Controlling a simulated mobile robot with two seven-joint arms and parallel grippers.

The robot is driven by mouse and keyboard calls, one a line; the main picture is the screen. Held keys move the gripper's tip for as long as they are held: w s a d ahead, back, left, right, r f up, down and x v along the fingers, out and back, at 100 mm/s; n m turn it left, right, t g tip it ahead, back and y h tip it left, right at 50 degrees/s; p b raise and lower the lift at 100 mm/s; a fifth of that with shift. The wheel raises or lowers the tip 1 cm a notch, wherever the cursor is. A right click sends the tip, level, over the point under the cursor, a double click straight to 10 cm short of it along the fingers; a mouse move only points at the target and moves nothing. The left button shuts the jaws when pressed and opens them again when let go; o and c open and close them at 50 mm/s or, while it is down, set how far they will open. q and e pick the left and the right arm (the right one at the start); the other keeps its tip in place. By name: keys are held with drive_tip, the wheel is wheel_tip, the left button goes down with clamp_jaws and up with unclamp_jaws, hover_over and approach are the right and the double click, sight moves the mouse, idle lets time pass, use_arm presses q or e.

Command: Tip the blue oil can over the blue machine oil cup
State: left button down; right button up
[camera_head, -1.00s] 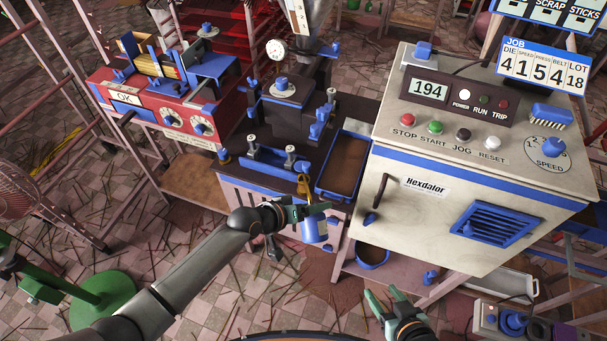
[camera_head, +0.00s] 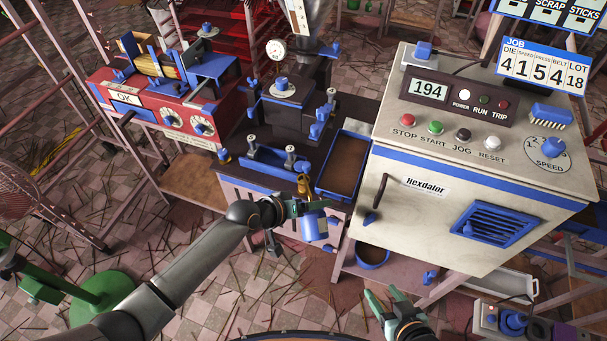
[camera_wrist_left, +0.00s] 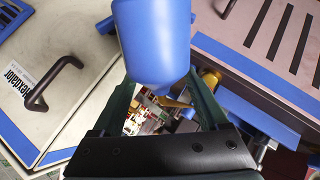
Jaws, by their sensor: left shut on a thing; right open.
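The blue oil can (camera_head: 312,229) hangs at my left gripper (camera_head: 318,207), in front of the dark machine's front edge. Its brass spout (camera_head: 304,186) points up, close to the blue bracket. In the left wrist view the can's rounded blue body (camera_wrist_left: 155,40) lies between the fingers, which are shut on it. My right gripper (camera_head: 383,303) is open and empty at the lower middle.
The cream Hexdator cabinet (camera_head: 440,216) stands close on the right, with a dark handle (camera_head: 380,191). A blue-rimmed tray (camera_head: 321,187) lies between it and the dark machine. A blue bucket (camera_head: 373,257) sits below. A red box (camera_head: 170,115) stands at the back left.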

use_arm(q)
drive_tip(key=shift+s+f+b, duration=0.1)
drive_tip(key=shift+f+b, duration=0.35)
drive_tip(key=shift+f+t, duration=0.2)
drive_tip(key=shift+t, duration=0.4)
drive_tip(key=shift+m, duration=0.3)
drive_tip(key=shift+f+t+b, duration=0.3)
drive_tip(key=shift+f+b, duration=0.25)
drive_tip(key=shift+b, duration=0.25)
drive_tip(key=shift+f+m+t+b, duration=0.35)
drive_tip(key=shift+m+t+b, duration=0.05)
drive_tip(key=shift+b, duration=0.2)
